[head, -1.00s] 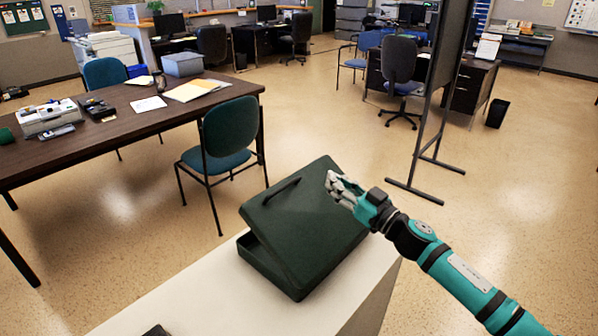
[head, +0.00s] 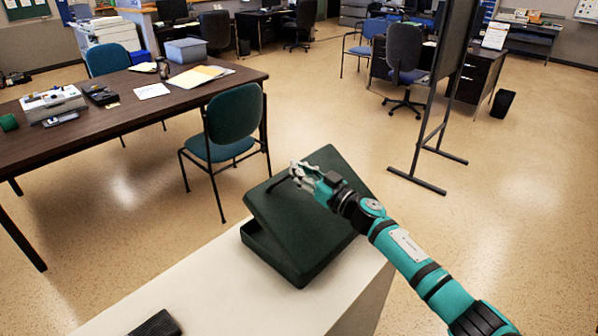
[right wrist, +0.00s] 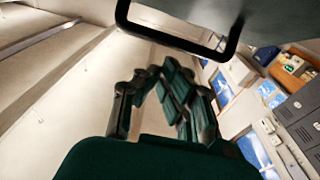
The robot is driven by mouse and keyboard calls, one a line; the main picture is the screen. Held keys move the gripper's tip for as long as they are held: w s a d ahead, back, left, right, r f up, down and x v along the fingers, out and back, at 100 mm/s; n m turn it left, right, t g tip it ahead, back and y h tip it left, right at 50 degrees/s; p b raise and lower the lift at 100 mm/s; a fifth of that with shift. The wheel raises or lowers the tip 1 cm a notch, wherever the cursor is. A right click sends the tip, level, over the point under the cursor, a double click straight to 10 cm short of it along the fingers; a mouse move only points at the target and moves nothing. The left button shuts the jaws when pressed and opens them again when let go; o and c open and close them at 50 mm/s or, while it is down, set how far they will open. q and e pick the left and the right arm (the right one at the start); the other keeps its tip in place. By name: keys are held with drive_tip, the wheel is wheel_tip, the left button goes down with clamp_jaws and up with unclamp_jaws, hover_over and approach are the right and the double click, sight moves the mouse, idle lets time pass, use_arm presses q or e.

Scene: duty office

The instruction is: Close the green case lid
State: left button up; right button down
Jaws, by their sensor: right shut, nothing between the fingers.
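The dark green case (head: 258,243) stands on a white counter, its lid (head: 300,225) partly open. The lid slants, with a gap above the base on the left side. A dark handle (head: 278,184) sits along the lid's raised edge; a dark loop, likely this handle, spans the top of the right wrist view (right wrist: 175,42). My right gripper (head: 298,172) is shut and empty at the lid's upper edge, close beside the handle. In the right wrist view its fingers (right wrist: 168,88) are below the loop; I cannot tell if they touch it. My left gripper is not in view.
The white counter (head: 215,285) has bare room left of the case; a dark object (head: 155,325) lies at its near left end. A teal chair (head: 232,125) and a brown desk (head: 110,125) stand beyond. A dark partition (head: 440,100) stands at the right.

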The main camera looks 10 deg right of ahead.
sight(289, 184)
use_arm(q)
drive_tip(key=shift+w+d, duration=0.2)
use_arm(e)
drive_tip(key=shift+f, duration=0.2)
drive_tip(key=shift+w+a+p, duration=0.15)
drive_tip(key=shift+w+p, duration=0.1)
drive_tip(key=shift+p, duration=0.2)
use_arm(q)
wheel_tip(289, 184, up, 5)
drive_tip(key=p, duration=0.4)
use_arm(e)
drive_tip(key=w+a+f+g, duration=0.1)
drive_tip(key=w+a+f+h, duration=0.1)
drive_tip(key=shift+w+g, duration=0.4)
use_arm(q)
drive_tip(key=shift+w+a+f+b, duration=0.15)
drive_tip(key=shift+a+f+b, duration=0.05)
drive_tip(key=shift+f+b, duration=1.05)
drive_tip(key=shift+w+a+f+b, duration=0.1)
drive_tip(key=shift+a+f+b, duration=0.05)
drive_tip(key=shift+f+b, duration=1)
use_arm(e)
drive_tip(key=w+a+f+g+h, duration=0.1)
drive_tip(key=w+a+f, duration=0.2)
drive_tip(key=f, duration=0.6)
drive_tip(key=shift+w+a+g, duration=0.2)
drive_tip(key=shift+w+g, duration=0.1)
drive_tip(key=shift+w, duration=0.8)
